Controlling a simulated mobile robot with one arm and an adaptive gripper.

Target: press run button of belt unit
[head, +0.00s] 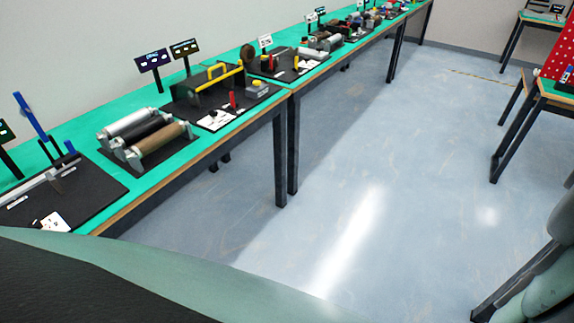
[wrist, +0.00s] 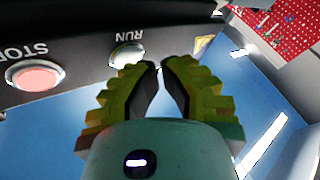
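The wrist view shows a dark control panel (wrist: 85,63) of the belt unit, with its lettering upside down. The pale RUN button (wrist: 126,54) has the word RUN above it, and the red STOP button (wrist: 35,76) sits to its left. My gripper (wrist: 160,64) has yellow-green ribbed fingers with dark pads. Its tips are together, with nothing seen between them. They are just right of the RUN button in the picture, and the left finger overlaps the button's lower edge. I cannot tell whether they touch it. My gripper and this panel cannot be made out in the head view.
In the head view, a long green bench (head: 275,90) carries a roller unit (head: 145,137), a unit with yellow handles (head: 215,82) and several others. Open floor (head: 350,200) lies right of it. A second bench with a red pegboard (head: 560,60) stands at the right.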

